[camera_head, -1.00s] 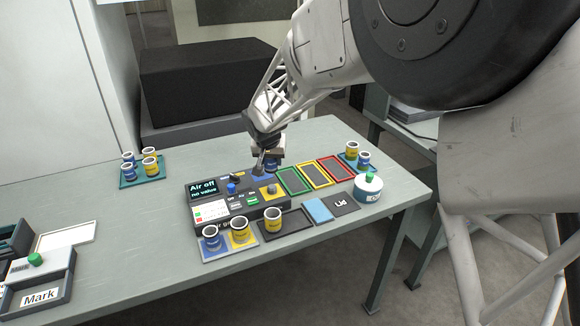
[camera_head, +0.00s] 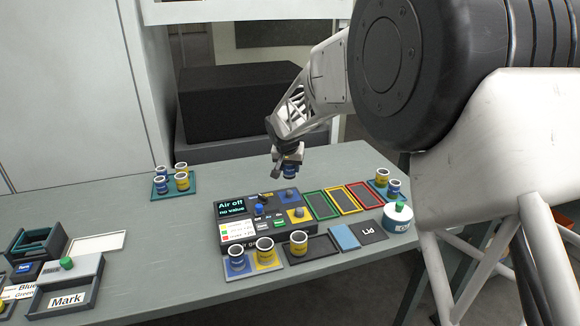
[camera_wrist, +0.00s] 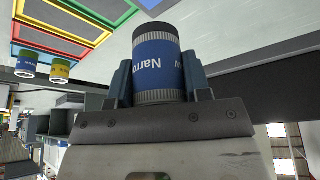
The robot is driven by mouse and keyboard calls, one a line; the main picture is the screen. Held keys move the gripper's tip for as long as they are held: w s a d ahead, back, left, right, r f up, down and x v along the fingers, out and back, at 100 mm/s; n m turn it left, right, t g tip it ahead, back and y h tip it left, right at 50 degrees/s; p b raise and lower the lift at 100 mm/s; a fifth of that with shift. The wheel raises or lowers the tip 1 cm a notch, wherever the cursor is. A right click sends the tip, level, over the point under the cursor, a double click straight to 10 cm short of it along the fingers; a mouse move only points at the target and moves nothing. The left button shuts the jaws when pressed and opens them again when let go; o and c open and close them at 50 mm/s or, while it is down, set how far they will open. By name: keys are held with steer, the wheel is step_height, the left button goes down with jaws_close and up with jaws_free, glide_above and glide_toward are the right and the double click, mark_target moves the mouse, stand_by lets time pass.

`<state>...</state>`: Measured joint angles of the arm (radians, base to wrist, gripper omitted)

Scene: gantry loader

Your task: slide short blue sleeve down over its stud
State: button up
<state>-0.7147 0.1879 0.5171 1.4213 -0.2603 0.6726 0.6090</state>
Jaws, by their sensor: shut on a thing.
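My gripper (camera_head: 288,160) is shut on a blue sleeve (camera_head: 290,172) and holds it above the back of the black panel (camera_head: 265,243). In the wrist view the sleeve (camera_wrist: 158,66) sits between both fingers. It has grey ribbed ends and a label that seems to read "Narrow". Below it on the panel is a blue pad (camera_head: 284,197); I cannot make out a stud on it clearly. In front of that, a yellow pad (camera_head: 292,219) carries a grey knob-like post (camera_head: 298,212). The sleeve is apart from the panel.
Trays of sleeves stand at the back left (camera_head: 159,194) and right (camera_head: 376,187). Green (camera_head: 308,204), yellow and red frames lie right of the panel.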

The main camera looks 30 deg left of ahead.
steer(key=shift+f, duration=0.1)
steer(key=shift+f, duration=3.7)
steer(key=shift+f, duration=0.25)
steer(key=o, duration=1.5)
steer(key=shift+c, duration=0.2)
step_height(320, 180, up, 9)
stand_by(0.8)
